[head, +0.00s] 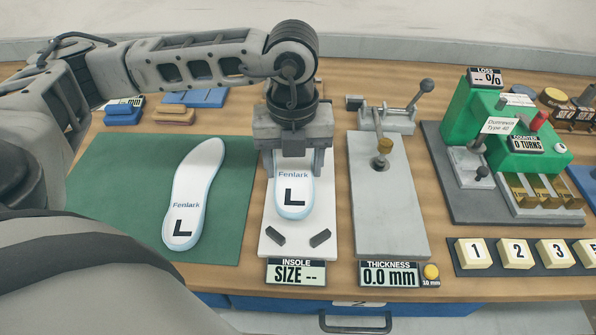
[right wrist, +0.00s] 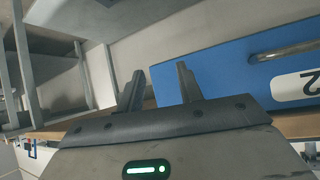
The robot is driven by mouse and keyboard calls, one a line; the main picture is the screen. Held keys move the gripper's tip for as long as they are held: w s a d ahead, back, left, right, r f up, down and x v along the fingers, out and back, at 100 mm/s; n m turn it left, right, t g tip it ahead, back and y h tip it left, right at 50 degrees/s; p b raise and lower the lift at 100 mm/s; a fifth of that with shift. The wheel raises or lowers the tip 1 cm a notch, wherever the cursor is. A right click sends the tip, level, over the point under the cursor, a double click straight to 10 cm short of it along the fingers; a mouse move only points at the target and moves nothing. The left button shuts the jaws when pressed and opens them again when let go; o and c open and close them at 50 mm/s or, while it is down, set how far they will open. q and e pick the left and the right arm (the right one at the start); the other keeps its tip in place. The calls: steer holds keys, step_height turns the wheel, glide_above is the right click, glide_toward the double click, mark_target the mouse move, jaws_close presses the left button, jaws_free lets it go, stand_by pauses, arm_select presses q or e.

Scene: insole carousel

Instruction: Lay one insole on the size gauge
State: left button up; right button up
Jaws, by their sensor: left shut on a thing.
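One white insole (head: 292,198) marked "Fenlark" and "L" lies over the size gauge (head: 277,243), a white plate with two dark angled stops near its front. The insole's heel end points toward the stops and is apart from them. My left gripper (head: 293,170) is shut on this insole from above, its fingers at the insole's sides. The far part of the insole is hidden under the gripper. The gauge reads "SIZE --". A second "Fenlark" L insole (head: 196,192) lies on the green mat (head: 115,180). In the right wrist view, my right gripper (right wrist: 158,85) is open and empty.
A thickness gauge (head: 405,200) reading 0.0 mm stands right of the size gauge. Further right are a green machine (head: 465,120) and numbered buttons (head: 474,252). Blue and tan blocks lie behind the mat. A blue drawer front (right wrist: 240,75) is near my right gripper.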

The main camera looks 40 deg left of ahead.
mark_target(298, 171)
arm_select(q)
steer(key=shift+w+d+f, duration=0.1)
steer(key=shift+w+f, duration=0.15)
steer(key=f+p, duration=0.1)
steer(key=f, duration=0.2)
steer(key=shift+w+f, duration=0.1)
steer(key=shift+w, duration=0.1)
steer(key=shift+f, duration=0.2)
steer(key=shift+f+b, duration=0.3)
steer(key=o, duration=0.8)
steer(key=shift+r, duration=0.1)
steer(key=shift+o, duration=0.8)
steer(key=shift+r+p, duration=0.35)
steer(key=shift+p, duration=0.05)
step_height(298, 171, up, 10)
steer(key=shift+r+b, duration=0.25)
steer(key=shift+b, duration=0.45)
steer(key=shift+r, duration=0.6)
arm_select(e)
steer(key=shift+s+f, duration=0.1)
